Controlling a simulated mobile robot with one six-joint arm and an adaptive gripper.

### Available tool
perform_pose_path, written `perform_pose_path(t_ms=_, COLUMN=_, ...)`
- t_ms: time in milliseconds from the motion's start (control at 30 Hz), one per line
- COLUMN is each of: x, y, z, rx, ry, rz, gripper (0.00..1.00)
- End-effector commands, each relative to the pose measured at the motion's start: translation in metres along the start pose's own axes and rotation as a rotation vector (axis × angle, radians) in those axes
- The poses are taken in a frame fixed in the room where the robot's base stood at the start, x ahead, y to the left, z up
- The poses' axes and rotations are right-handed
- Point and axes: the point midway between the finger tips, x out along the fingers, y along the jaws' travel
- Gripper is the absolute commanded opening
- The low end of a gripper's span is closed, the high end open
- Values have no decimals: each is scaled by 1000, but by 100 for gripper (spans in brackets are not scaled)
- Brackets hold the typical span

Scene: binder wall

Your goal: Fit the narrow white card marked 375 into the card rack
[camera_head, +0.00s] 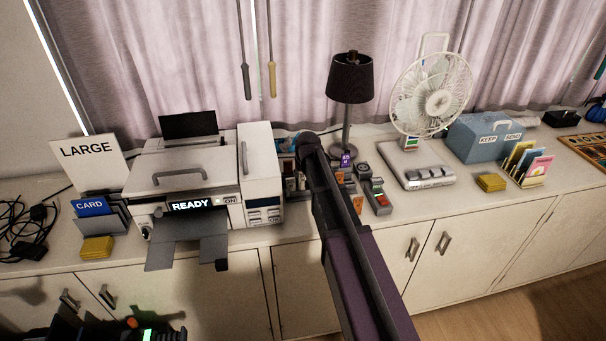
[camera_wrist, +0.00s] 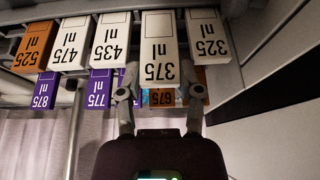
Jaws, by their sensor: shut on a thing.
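The narrow white card marked 375 (camera_wrist: 160,48) is in the middle of the wrist view, its print upside down. My gripper (camera_wrist: 162,88) has a finger on either side of its near end and is shut on it. The card sits in line with the row in the card rack (camera_wrist: 14,32), between white cards 435 (camera_wrist: 110,38) and 325 (camera_wrist: 207,35). It reaches closer to the camera than they do. I cannot tell how deep it sits. In the head view my arm hides the gripper and card; part of the rack area (camera_head: 290,180) shows beside it.
White card 475 (camera_wrist: 70,44) and orange card 525 (camera_wrist: 34,45) hang farther left. Below are purple cards 875 (camera_wrist: 45,92) and 775 (camera_wrist: 98,90) and orange 675 (camera_wrist: 161,97). A printer (camera_head: 180,180) stands left of the arm; a lamp (camera_head: 350,80) and fan (camera_head: 435,90) stand right.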

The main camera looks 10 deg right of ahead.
Motion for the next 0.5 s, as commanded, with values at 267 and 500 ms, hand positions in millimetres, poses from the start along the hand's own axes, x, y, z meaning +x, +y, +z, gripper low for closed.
perform_pose_path(t_ms=267, x=6, y=0, z=2, rx=0, ry=0, rz=0, gripper=19)
perform_pose_path(t_ms=500, x=9, y=0, z=4, rx=0, ry=0, rz=0, gripper=19)
